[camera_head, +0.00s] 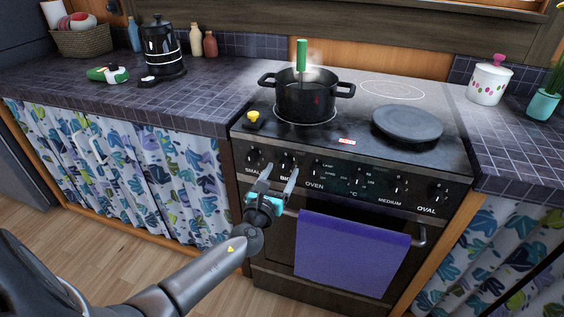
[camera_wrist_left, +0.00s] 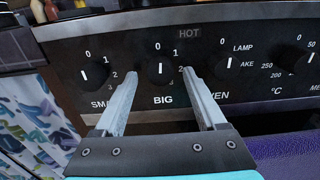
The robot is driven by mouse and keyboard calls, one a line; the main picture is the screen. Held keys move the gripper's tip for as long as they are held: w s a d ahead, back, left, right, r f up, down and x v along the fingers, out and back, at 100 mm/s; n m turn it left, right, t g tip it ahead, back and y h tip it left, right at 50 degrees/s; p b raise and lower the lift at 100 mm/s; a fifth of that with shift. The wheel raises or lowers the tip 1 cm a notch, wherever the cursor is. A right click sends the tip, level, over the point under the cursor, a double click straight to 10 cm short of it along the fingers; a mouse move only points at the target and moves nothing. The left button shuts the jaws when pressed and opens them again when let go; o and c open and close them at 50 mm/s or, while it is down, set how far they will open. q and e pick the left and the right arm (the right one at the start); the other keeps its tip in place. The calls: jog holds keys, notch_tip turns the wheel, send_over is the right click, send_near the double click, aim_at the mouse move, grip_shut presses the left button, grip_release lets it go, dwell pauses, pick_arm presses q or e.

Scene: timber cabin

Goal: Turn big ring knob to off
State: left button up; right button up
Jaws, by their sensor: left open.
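The big ring knob (camera_head: 287,161) is a round black knob above the label BIG on the stove's front panel. In the left wrist view the knob (camera_wrist_left: 160,72) shows between my fingertips, its white mark roughly upright, near the 0. My left gripper (camera_head: 279,172) is open in front of the panel, one finger on each side of the knob. The fingers (camera_wrist_left: 160,76) also show in the left wrist view; I cannot tell whether they touch the knob. My right gripper is not in view.
The small ring knob (camera_wrist_left: 95,74) is just left, and the oven knob (camera_wrist_left: 228,68) is right. A steaming black pot (camera_head: 305,100) stands on the hob above. A purple towel (camera_head: 350,255) hangs on the oven handle (camera_head: 421,238) below. A yellow-topped timer (camera_head: 253,119) sits at the hob's front left.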

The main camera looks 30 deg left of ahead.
pick_arm(q)
jog(key=shift+w, duration=0.25)
grip_shut()
dwell(0.6)
